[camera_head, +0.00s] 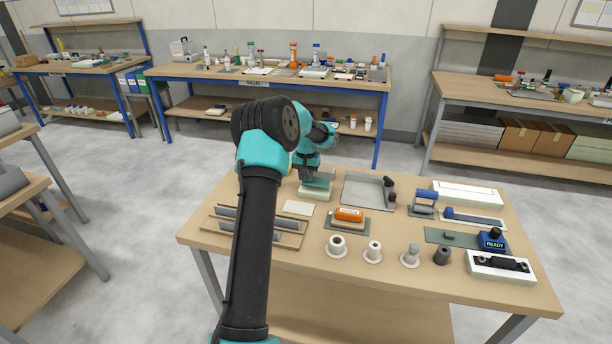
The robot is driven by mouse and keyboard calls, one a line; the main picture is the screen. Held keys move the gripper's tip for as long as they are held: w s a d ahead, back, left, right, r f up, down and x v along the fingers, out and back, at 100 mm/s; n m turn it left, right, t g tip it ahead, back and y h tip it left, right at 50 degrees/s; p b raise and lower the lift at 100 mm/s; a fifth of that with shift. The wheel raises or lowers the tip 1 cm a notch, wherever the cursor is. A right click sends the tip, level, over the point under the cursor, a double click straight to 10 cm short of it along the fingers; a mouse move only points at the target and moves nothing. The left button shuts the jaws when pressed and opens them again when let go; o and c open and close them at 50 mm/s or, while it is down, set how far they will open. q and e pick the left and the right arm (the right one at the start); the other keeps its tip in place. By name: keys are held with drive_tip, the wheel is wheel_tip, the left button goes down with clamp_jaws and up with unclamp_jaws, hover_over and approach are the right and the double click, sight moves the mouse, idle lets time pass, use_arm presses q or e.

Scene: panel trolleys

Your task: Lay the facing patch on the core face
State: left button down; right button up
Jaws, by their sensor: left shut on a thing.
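My left gripper (314,177) is at the back left part of the near table, pointing down, partly hidden by its own wrist. It is shut on a small flat grey-green piece (317,185), which looks like the facing patch. The piece is right over a pale block (315,195), which may bear the core face. I cannot tell whether the two touch. A thin cream square (298,208) lies flat just in front of the block. My right gripper is not in view.
The near table (395,276) also holds a grey tray (360,191), an orange-handled tool (349,215), several small round pots along the front, a blue roller (427,194) and a blue READY block (492,240). Grey bars (245,227) lie at the left, partly behind my arm.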

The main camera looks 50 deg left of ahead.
use_arm(q)
drive_tip(key=shift+f, duration=1.05)
drive_tip(key=c, duration=0.9)
unclamp_jaws()
drive_tip(key=shift+o, duration=0.2)
drive_tip(key=shift+r, duration=3.95)
drive_tip(key=shift+d, duration=0.1)
